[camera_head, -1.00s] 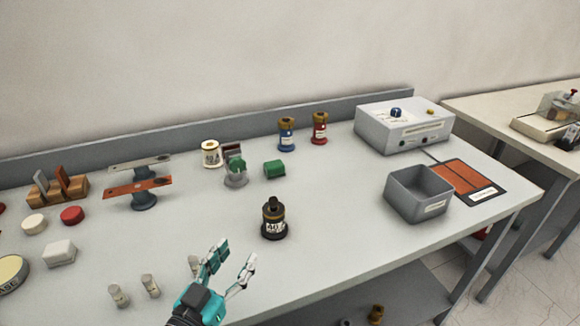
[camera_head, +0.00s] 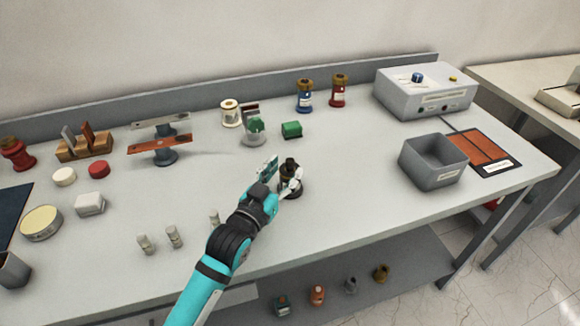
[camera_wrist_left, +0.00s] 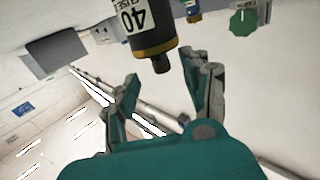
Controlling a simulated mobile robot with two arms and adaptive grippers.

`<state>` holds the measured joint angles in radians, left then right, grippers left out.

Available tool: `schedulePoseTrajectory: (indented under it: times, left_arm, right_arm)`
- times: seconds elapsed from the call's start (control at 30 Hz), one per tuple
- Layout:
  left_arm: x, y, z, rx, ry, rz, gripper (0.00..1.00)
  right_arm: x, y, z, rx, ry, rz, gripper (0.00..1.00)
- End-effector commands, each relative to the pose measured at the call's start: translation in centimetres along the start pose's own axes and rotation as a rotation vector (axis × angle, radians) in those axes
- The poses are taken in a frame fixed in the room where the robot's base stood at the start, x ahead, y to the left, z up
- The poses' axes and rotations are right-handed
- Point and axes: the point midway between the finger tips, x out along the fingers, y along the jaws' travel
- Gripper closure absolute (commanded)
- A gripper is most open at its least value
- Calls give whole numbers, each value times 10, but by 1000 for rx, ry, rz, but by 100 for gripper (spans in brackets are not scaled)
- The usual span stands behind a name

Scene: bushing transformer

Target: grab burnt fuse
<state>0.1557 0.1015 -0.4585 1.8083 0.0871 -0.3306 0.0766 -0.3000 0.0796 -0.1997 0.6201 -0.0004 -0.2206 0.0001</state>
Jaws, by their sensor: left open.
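A black cylindrical fuse (camera_head: 291,180) with a dark knob on top stands upright on the grey table, near its middle. In the left wrist view the fuse (camera_wrist_left: 142,32) shows upside down, with a white label reading "40" and part of "FUSE" and a brownish band. My left gripper (camera_head: 281,174) is open at the fuse, with one finger on each side of it in the head view. In the left wrist view the knob lies just beyond and between the spread fingers (camera_wrist_left: 166,84). I cannot tell whether they touch it. My right gripper is out of view.
A grey open box (camera_head: 432,178) stands to the right, beside an orange pad (camera_head: 482,150). A green block (camera_head: 291,130) and a grey holder with a green part (camera_head: 253,135) stand behind the fuse. Several small pale cylinders (camera_head: 174,237) stand at the front left.

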Motion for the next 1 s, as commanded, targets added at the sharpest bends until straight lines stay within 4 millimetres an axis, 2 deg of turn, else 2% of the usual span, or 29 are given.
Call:
schedulePoseTrajectory:
  times: [0.1,0.2,0.33,0.53,0.9,1.0]
  left_arm:
    - [21,-3,-5,1,1,0,52]
    - [33,-3,-3,0,0,0,52]
    - [40,-2,-2,0,1,0,52]
    - [40,-2,-1,0,1,0,53]
    - [39,-3,-1,0,0,0,100]
    - [39,-3,-1,0,0,0,100]
  right_arm:
    - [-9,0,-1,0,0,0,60]
    - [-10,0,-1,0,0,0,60]
    - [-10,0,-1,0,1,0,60]
    - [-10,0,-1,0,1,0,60]
    - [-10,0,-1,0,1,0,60]
    - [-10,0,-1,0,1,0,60]
